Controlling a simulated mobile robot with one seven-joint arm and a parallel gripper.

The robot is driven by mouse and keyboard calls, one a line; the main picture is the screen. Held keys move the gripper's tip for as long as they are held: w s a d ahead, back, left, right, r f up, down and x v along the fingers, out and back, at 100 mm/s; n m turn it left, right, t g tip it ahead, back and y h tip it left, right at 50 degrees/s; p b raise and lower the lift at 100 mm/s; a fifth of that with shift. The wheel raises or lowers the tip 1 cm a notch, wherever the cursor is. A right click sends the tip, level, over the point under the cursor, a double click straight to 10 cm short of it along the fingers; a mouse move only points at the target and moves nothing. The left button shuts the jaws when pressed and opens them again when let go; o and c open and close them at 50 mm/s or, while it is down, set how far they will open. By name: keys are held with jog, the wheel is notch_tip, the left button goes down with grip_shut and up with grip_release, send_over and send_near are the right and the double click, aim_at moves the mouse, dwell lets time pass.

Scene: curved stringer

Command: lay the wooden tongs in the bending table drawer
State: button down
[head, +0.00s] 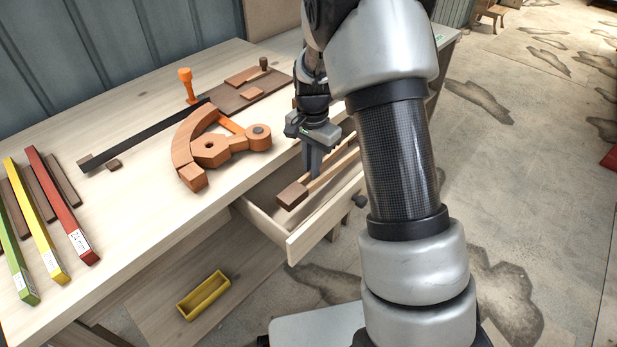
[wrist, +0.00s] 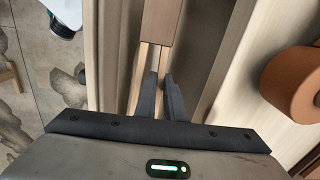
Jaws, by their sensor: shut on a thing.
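The wooden tongs show a brown block end (head: 292,195) and two pale arms in the head view; the block (wrist: 160,22) is also at the top of the wrist view. My gripper (head: 314,172) is shut on the tongs' arms, with its fingers pointing down; its fingers (wrist: 161,78) also show in the wrist view. The bending table drawer (head: 310,235) is pulled out. The tongs are over or inside its opening, between its walls. I cannot tell whether they touch the drawer floor. My arm hides the drawer's right part and the tongs' far end.
On the bench (head: 140,235) are an orange curved former (head: 190,145), an orange peg (head: 187,84), a dark bar (head: 140,137), and green, yellow and red (head: 62,205) strips. A yellow tray (head: 203,296) sits on the shelf below. Floor at right is open.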

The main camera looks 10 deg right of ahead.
jog(key=shift+f+b, duration=0.5)
jog(key=shift+f, duration=2.1)
jog(key=c, duration=1.8)
grip_release()
jog(key=shift+f, duration=0.15)
jog(key=shift+c, duration=0.2)
